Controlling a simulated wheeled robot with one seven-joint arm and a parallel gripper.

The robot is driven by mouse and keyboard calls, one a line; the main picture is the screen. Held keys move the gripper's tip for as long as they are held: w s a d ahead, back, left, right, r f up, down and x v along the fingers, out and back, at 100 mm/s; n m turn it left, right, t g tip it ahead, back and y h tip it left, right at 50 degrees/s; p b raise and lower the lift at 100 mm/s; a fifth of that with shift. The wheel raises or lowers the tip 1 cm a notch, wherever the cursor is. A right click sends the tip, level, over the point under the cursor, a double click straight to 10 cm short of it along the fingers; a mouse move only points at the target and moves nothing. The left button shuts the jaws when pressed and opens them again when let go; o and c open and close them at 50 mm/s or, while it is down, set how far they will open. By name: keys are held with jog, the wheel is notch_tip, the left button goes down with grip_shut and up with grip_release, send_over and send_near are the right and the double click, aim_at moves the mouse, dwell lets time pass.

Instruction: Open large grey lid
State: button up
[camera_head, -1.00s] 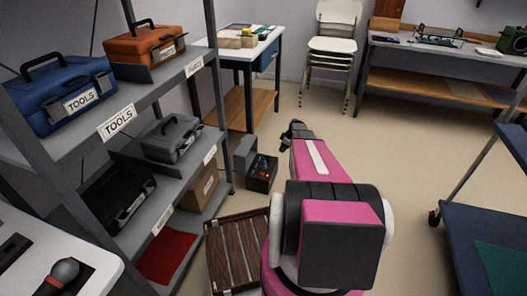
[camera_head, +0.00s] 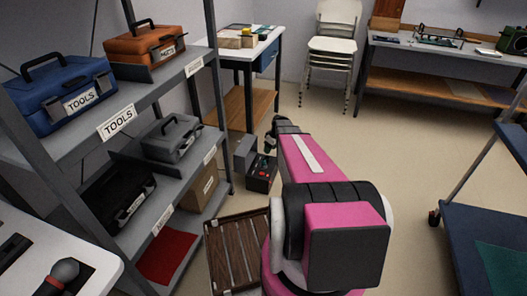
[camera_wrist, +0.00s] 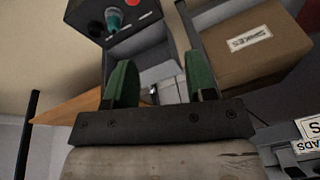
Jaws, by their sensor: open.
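A grey box-like piece (camera_head: 245,153) stands on the floor beside the shelf, against a dark box (camera_head: 262,172) with red and green parts on top. In the wrist view a grey panel (camera_wrist: 140,45) lies beside the dark box (camera_wrist: 88,20); I cannot tell for sure which surface is the large grey lid. My gripper (camera_wrist: 158,65) is open, its two green fingers apart over this grey piece. A small pale grey part shows between the fingers; contact cannot be told. In the head view my gripper is partly hidden by my pink arm.
A shelf rack (camera_head: 225,120) with toolboxes stands close on the left. A cardboard box (camera_wrist: 250,45) labelled SPIKES sits beside the grey piece. A brown slatted crate (camera_head: 230,250) is on the floor. A side table (camera_head: 232,52) stands behind.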

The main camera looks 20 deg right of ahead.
jog(key=s+a+r+m+h, duration=0.1)
jog(key=s+a+r+m, duration=0.1)
jog(key=s+a+r, duration=0.2)
jog(key=shift+s+a+r+g, duration=0.15)
jog(key=shift+s+a+g, duration=0.15)
jog(key=shift+s+a, duration=0.55)
jog(key=shift+d, duration=0.1)
